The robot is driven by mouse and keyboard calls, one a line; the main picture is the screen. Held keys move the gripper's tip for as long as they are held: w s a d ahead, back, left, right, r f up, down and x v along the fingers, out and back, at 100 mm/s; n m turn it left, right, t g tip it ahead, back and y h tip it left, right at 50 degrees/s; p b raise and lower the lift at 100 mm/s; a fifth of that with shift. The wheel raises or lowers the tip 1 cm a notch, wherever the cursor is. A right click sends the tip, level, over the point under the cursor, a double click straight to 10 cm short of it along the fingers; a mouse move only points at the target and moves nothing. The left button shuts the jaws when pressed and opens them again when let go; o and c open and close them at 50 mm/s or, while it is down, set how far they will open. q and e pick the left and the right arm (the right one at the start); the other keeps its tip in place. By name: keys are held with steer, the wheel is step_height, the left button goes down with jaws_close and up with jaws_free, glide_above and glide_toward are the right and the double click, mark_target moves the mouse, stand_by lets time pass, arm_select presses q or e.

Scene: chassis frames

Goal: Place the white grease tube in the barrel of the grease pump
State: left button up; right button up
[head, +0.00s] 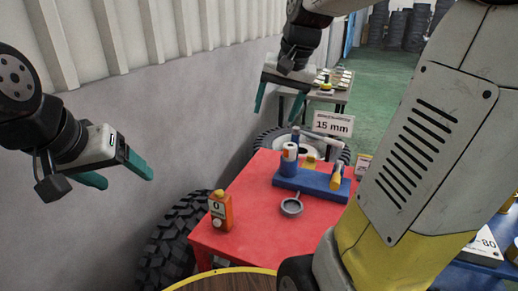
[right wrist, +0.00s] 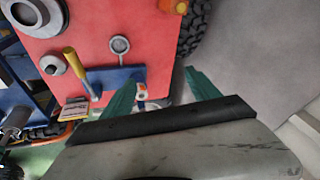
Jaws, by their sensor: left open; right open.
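A blue upright cylinder (head: 289,168), apparently the grease pump's barrel, stands on a blue base (head: 310,184) on the red table. A white piece with an orange mark (head: 290,151) shows at its top; I cannot tell whether it is the grease tube or how deep it sits. In the right wrist view a white and orange piece (right wrist: 142,91) shows between the fingers, beyond them. My right gripper (head: 279,102) is open and empty, above and behind the pump. My left gripper (head: 126,178) is open and empty by the wall, left of the table.
An orange bottle (head: 221,212) stands at the red table's (head: 262,205) left edge. A grey ring with a handle (head: 292,206) lies before the base. A yellow-handled tool (head: 337,178) is at its right end. Tyres (head: 167,245) stand beside the table. A "15 mm" sign (head: 333,123) is behind.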

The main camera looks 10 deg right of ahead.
steer(key=s+a+f+n+t, duration=0.1)
steer(key=s+a+f+n, duration=0.1)
steer(key=s, duration=0.5)
steer(key=s+a+f+n+t, duration=0.1)
steer(key=s+a+f+n, duration=0.1)
steer(key=s, duration=0.5)
steer(key=shift+s+a+f+n+y, duration=0.15)
steer(key=shift+s+a+n+y, duration=0.15)
steer(key=shift+a, duration=0.5)
